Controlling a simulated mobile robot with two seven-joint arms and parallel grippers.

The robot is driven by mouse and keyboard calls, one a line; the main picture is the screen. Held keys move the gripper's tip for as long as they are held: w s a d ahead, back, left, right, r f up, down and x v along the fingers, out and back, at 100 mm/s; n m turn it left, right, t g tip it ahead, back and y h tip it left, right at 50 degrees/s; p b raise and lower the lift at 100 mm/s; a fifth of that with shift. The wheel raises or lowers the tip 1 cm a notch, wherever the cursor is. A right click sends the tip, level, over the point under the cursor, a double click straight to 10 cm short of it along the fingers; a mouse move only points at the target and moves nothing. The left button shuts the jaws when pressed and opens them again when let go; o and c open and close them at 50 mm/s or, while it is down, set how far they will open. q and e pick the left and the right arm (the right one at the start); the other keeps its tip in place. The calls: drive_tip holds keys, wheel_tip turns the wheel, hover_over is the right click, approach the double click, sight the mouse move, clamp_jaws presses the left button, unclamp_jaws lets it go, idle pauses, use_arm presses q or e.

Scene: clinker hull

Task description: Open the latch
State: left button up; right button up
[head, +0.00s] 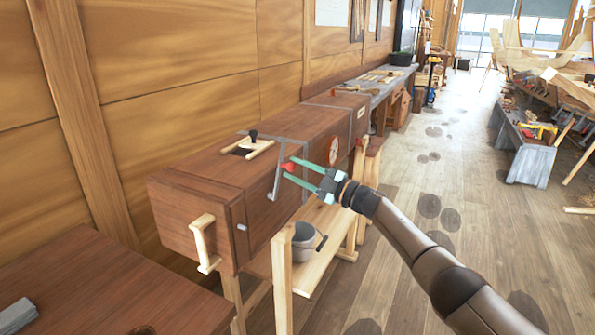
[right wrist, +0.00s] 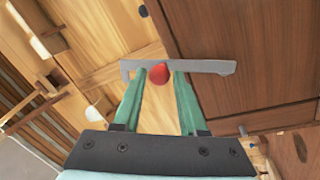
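The latch is a grey metal bar (head: 276,181) with a red knob (head: 288,167), on the front of a long wooden box (head: 210,187). In the right wrist view the bar (right wrist: 212,66) crosses above the fingertips, with the red knob (right wrist: 159,75) near its middle. My right gripper (head: 289,168) is open, with its two green fingertips on either side of the knob. In the right wrist view small gaps show between the knob and both fingers. My left gripper is not in view.
A wooden handle (head: 204,245) sticks out from the box's near end. A grey bucket (head: 304,243) stands on a shelf below. A wooden table (head: 100,285) is at the lower left. The floor to the right is mostly open, up to a grey bench (head: 522,145).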

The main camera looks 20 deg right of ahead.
drive_tip(key=o, duration=0.3)
drive_tip(key=v, duration=1.2)
drive_tip(key=shift+s+d+b, duration=0.2)
drive_tip(key=shift+b, duration=0.2)
drive_tip(key=shift+f, duration=0.1)
drive_tip(key=s+a+f+m+h, duration=0.2)
drive_tip(key=s+a+f+m, duration=0.15)
drive_tip(key=f, duration=0.35)
drive_tip(key=s+a+f+m+h, duration=0.1)
drive_tip(key=s+a+f+m, duration=0.1)
drive_tip(key=a+f, duration=0.4)
drive_tip(key=s+a+f+m+h, duration=0.2)
drive_tip(key=s+a+f+m, duration=0.15)
drive_tip(key=f, duration=0.45)
drive_tip(key=s+a+f+m+g+h, duration=0.1)
drive_tip(key=s+a+f+m+g, duration=0.1)
drive_tip(key=s+f, duration=0.3)
drive_tip(key=s+a+f+m+g+h+p, duration=0.1)
drive_tip(key=s+a+f+m+g, duration=0.2)
drive_tip(key=s, duration=0.8)
drive_tip(key=s+a+f+m+g+h, duration=0.1)
drive_tip(key=s+a+f+m+g, duration=0.1)
drive_tip(key=s+a+f, duration=0.2)
drive_tip(key=s+f, duration=0.3)
drive_tip(key=s, duration=0.1)
drive_tip(key=shift+s+a+f+m+h, duration=0.2)
drive_tip(key=shift+s+f+m+h, duration=0.1)
drive_tip(key=shift+s+h, duration=0.1)
